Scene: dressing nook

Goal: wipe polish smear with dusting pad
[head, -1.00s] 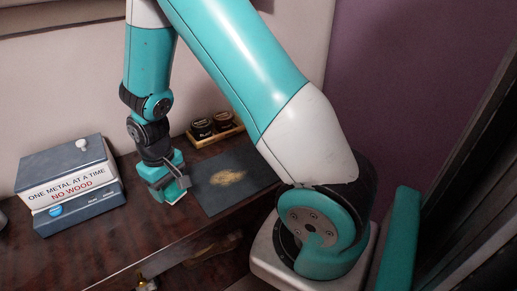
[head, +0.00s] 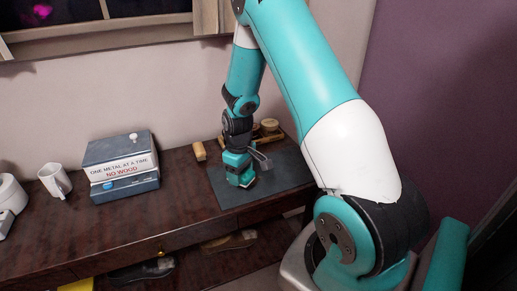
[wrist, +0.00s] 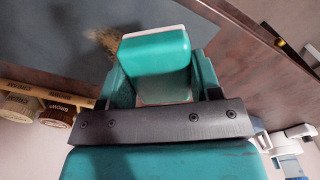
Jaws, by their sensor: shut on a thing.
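My gripper (head: 240,172) is shut on the dusting pad (head: 243,182), a teal block with a pale underside. It holds the pad low over the left part of the dark grey mat (head: 286,177); I cannot tell whether the pad touches it. In the wrist view, the pad (wrist: 155,52) sits between the fingers of my gripper (wrist: 162,78). The tan-brown polish smear (wrist: 106,38) shows beside the pad's upper left edge, partly hidden by it. In the head view the smear is hidden behind my gripper and arm.
A blue-grey and white lettered box (head: 122,167) and a white mug (head: 54,180) stand to the left. A wooden tray (wrist: 45,92) with jars (wrist: 58,113) lies behind the mat. Bare desktop lies before the box.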

